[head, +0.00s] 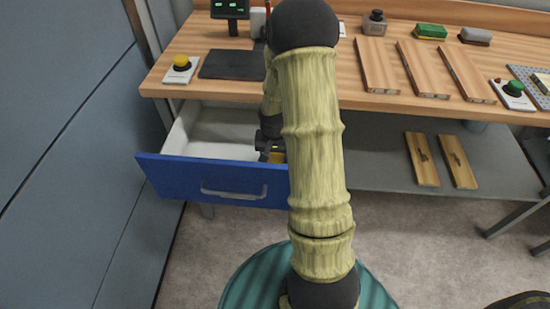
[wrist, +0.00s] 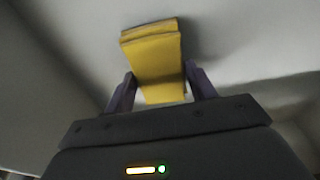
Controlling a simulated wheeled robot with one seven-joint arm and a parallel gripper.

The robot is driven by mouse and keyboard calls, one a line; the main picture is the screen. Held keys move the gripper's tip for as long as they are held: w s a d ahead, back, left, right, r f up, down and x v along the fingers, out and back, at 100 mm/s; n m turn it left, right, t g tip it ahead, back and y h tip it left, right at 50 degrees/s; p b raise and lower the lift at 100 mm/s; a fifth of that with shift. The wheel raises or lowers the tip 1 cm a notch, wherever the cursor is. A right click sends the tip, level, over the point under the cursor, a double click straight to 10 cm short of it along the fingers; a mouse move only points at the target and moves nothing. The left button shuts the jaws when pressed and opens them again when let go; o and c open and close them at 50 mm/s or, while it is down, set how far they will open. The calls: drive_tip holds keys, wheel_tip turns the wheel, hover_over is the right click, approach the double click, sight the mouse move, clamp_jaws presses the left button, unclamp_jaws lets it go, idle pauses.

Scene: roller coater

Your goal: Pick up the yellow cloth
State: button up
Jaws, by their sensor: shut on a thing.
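The yellow cloth (wrist: 153,58) is a folded, block-like bundle between the two fingers of my gripper (wrist: 160,88) in the wrist view. My gripper is shut on it, with a finger against each side. In the head view a small part of the yellow cloth (head: 277,157) shows inside the open drawer (head: 217,180), close to the drawer's front. My gripper (head: 270,150) is down in the drawer there, and my arm hides much of it. I cannot tell whether the cloth touches the drawer floor.
The drawer has a blue front and pale walls around my gripper. The wooden worktop (head: 220,45) overhangs behind it, with a yellow button (head: 181,63) and a dark mat (head: 232,65) on top. A lower shelf (head: 380,160) lies to the right.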

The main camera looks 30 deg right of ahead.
sight(275, 159)
wheel_tip(275, 159, up, 10)
drive_tip(key=p, duration=0.1)
drive_tip(key=shift+f+p, duration=0.25)
drive_tip(key=shift+p, duration=0.1)
